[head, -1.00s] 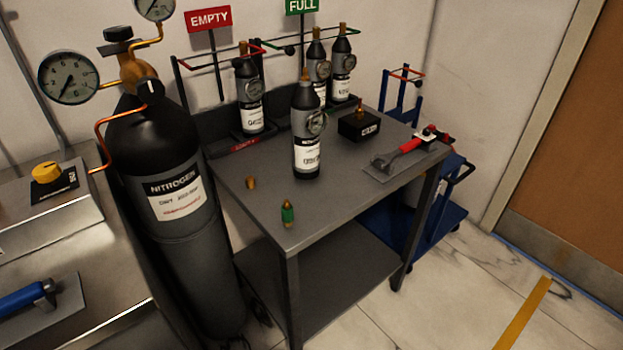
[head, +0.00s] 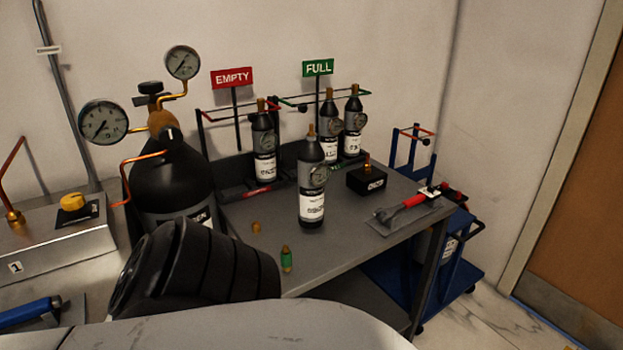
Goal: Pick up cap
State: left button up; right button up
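A small brass cap (head: 256,227) stands on the grey metal table (head: 345,247), near its left edge. A small green piece with brass ends (head: 286,259) stands nearer the table's front edge. A black bottle with a white label and a gauge (head: 312,190) stands upright behind them, bare brass fitting on top. A part of my own arm covers the bottom of the head view and hides the table's front left corner. Neither gripper shows, and nothing touches the cap.
A large nitrogen cylinder (head: 172,187) with gauges stands left of the table. Smaller bottles stand in racks behind, under EMPTY (head: 232,77) and FULL (head: 318,68) signs. A black block (head: 367,181) and a red-handled tool (head: 409,204) lie to the right. The table's middle right is clear.

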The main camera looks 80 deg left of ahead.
aim_at(256, 226)
jog(key=i, duration=1.45)
jog(key=u, duration=1.75)
